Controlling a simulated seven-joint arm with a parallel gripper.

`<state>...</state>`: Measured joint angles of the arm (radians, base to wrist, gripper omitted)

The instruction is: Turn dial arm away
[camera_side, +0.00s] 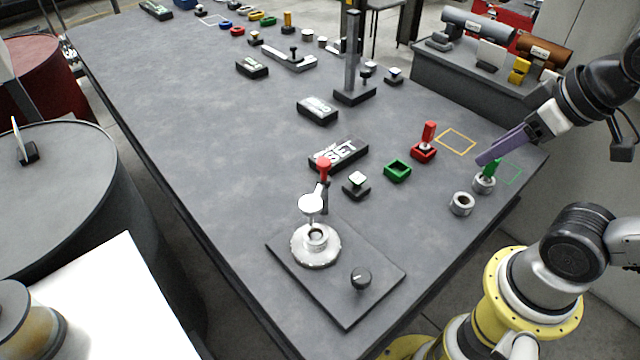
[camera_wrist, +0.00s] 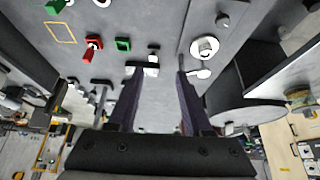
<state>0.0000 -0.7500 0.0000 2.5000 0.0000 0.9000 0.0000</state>
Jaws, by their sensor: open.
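The dial (camera_side: 316,246) is a round silver base on a dark plate at the near part of the table. An arm rises from it, with a pale disc (camera_side: 311,205) and a red knob (camera_side: 324,168). The silver dial (camera_wrist: 204,47) also shows in the wrist view, right of the fingers. My gripper (camera_side: 484,160) has purple fingers and is at the right end of the table, well away from the dial. In the wrist view my gripper (camera_wrist: 160,72) is open, with nothing held between its fingers.
A green peg (camera_side: 490,169) stands in a grey cup close by my fingers. An empty grey cup (camera_side: 461,204), a red-handled block (camera_side: 424,150), a green square (camera_side: 397,171) and a white-topped button (camera_side: 356,184) lie between gripper and dial. A black knob (camera_side: 361,278) shares the dial's plate (camera_side: 345,305).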

